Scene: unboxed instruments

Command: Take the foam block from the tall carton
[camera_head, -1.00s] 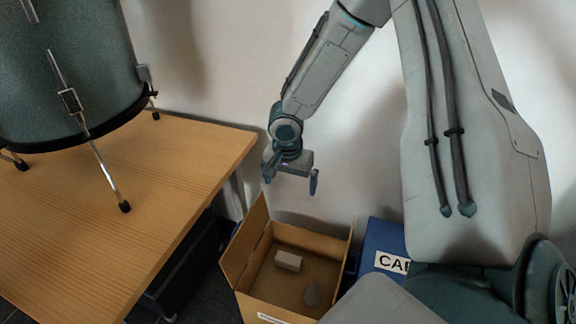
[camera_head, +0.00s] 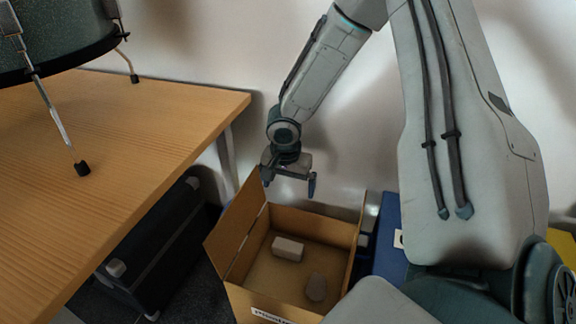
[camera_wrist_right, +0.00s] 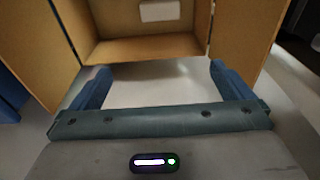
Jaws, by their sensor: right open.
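The tall carton (camera_head: 237,292) stands open on the floor below my right gripper in the head view. A pale foam block (camera_head: 288,249) lies inside on its bottom, toward the back. My right gripper (camera_head: 289,190) is open and empty, above the carton's back edge. In the right wrist view the two fingers (camera_wrist_right: 160,85) are apart, with the carton (camera_wrist_right: 145,50) beyond them and a pale block (camera_wrist_right: 160,11) at the top. My left gripper is not in view.
A wooden table (camera_head: 150,135) with a drum (camera_head: 60,40) on it stands to the left. A black case (camera_head: 160,245) is under the table. A blue box (camera_head: 388,235) stands right of the carton. The wall is close behind.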

